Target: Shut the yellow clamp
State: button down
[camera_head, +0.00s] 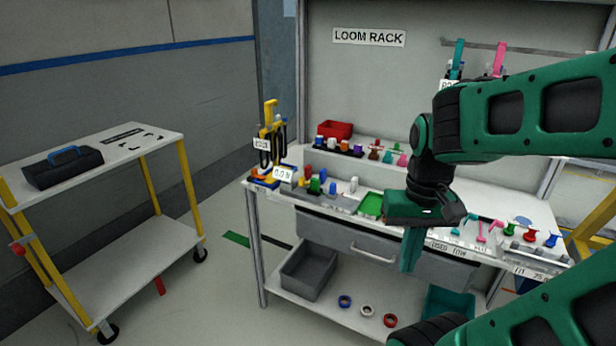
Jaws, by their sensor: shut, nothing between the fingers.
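A yellow upright piece (270,112), which looks like the yellow clamp, stands at the left end of the bench above dark looped parts and a small white label. It is small in the head view, and I cannot tell whether its jaw or lever is open or shut. My gripper (410,262) points down in front of the bench's front edge, right of the middle of the picture. Its teal fingers are together with nothing between them. It is well to the right of the yellow piece and apart from it.
The bench top (395,178) carries a red bin (334,130), a green tray (371,204) and several coloured pegs and spools. A cart (120,160) with a black toolbox (62,167) stands left, with open floor between.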

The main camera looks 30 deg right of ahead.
aim_at(302, 183)
jog(key=u, duration=0.1)
jog(key=i, duration=1.15)
jog(key=z, duration=0.25)
